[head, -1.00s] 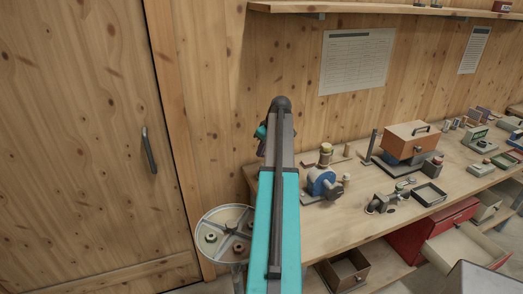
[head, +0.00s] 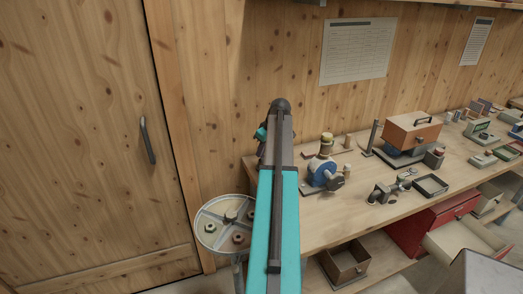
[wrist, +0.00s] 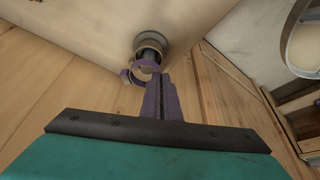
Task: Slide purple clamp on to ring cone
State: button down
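The purple clamp (wrist: 130,76) shows in the wrist view as an open curved jaw just beyond my gripper. The ring cone (wrist: 151,41) is a round grey-rimmed piece on a pale surface, directly beyond the clamp. The clamp's jaw overlaps its lower, dark part in the picture; I cannot tell whether it touches or encircles it. My gripper (wrist: 160,92) shows as narrow purple-toned fingers pressed close together, with a thin dark line between them, reaching to the clamp. Its grip point is partly hidden. In the head view my arm hides the gripper, clamp and cone.
A round divided dish (head: 204,246) with several nuts stands left of the wooden bench (head: 315,225). A blue-bodied device (head: 321,172) stands near my arm on the bench. An orange-topped box (head: 412,130) stands farther right.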

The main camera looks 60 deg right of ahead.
jog(key=shift+f+b, duration=0.45)
jog(key=shift+f, duration=0.6)
jog(key=c, duration=1.9)
grip_release()
jog(key=shift+c, duration=0.2)
